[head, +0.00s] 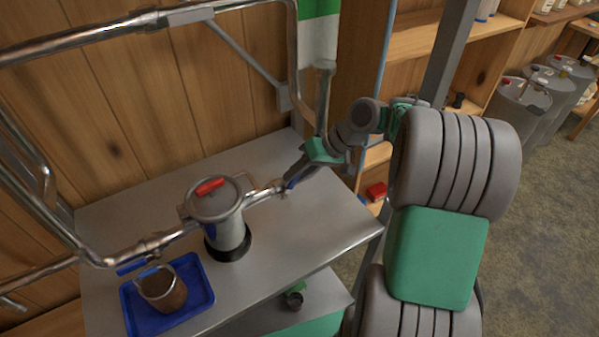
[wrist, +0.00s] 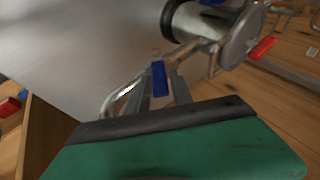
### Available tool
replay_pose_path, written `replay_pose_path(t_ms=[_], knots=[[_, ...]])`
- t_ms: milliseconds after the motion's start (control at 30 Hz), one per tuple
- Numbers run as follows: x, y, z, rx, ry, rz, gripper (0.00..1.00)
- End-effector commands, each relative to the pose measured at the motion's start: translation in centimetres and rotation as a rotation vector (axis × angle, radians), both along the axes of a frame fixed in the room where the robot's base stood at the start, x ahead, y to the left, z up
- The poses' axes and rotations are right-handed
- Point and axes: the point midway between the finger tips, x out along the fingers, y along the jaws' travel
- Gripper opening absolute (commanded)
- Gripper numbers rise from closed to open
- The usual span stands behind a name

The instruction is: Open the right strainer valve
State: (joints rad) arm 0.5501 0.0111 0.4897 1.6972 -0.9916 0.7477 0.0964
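The strainer is a metal canister (head: 226,235) with a red-handled lid, standing on the steel bench. It also shows at the top of the wrist view (wrist: 190,22). A pipe leaves its right side and carries the right valve, whose blue handle (wrist: 159,78) shows in the wrist view. My gripper (head: 288,182) is at this valve. In the wrist view its two grey fingers (wrist: 163,86) stand apart on either side of the blue handle, with a narrow gap visible. Contact is not clear. In the head view the gripper largely hides the handle.
A blue tray (head: 207,303) with a brown-filled metal pail (head: 162,289) sits at the bench's front left. Another blue handle (head: 130,267) is on the left pipe. Metal pipes frame the bench. A wooden shelf (head: 415,40) stands behind my arm. The bench's right part is clear.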

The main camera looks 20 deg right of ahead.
Motion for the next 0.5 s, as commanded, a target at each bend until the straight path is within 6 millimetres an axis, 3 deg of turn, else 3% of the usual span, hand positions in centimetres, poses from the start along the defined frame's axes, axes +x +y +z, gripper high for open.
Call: replay_pose_path(t_ms=[167,500], knots=[[-0.02,-0.03,0.0,0.0,0.001,-0.001,0.42],[0.02,-0.11,0.68,0.0,-0.002,0.0,0.42]])
